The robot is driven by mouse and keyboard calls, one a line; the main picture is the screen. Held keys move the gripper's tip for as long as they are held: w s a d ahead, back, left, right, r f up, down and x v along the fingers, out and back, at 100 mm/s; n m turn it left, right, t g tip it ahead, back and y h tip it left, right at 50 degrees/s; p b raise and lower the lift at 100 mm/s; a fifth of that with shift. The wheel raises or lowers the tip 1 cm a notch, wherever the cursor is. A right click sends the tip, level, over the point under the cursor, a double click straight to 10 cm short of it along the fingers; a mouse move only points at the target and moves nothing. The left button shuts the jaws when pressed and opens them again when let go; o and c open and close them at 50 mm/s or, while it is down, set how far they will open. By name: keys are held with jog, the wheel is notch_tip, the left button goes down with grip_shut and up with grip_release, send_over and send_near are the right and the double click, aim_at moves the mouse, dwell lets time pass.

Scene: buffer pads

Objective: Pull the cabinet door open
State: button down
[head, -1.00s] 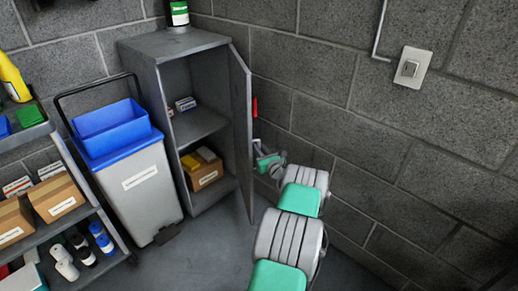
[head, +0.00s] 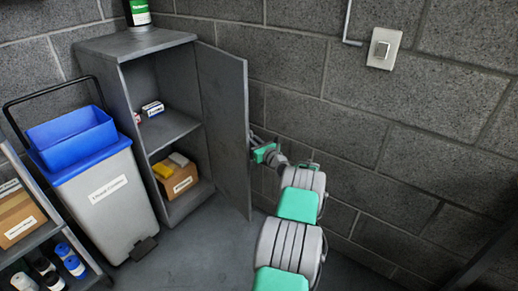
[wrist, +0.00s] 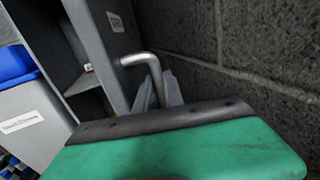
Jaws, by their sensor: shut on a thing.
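The grey cabinet (head: 112,88) stands against the block wall with its door (head: 222,120) swung wide open on the right. The door's inner face and the shelves inside show. In the wrist view the door (wrist: 97,45) is a grey panel with a bent metal handle (wrist: 150,66) on its outer side. My gripper (wrist: 159,92) is shut on this handle. In the head view my gripper (head: 256,140) is at the door's outer side, its fingertips partly hidden by the door edge.
A grey bin (head: 103,200) with a blue top stands left of the cabinet, near a shelf cart (head: 50,238). A bottle (head: 139,12) stands on the cabinet. A cardboard box (head: 180,182) sits inside. The block wall (head: 330,90) is close behind the door and my arm.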

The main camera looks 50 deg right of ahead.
jog(key=shift+a, duration=0.1)
jog(key=c, duration=1.7)
grip_release()
jog(key=shift+w, duration=0.15)
jog(key=shift+c, duration=0.2)
jog(key=p+v, duration=0.2)
jog(key=v, duration=0.6)
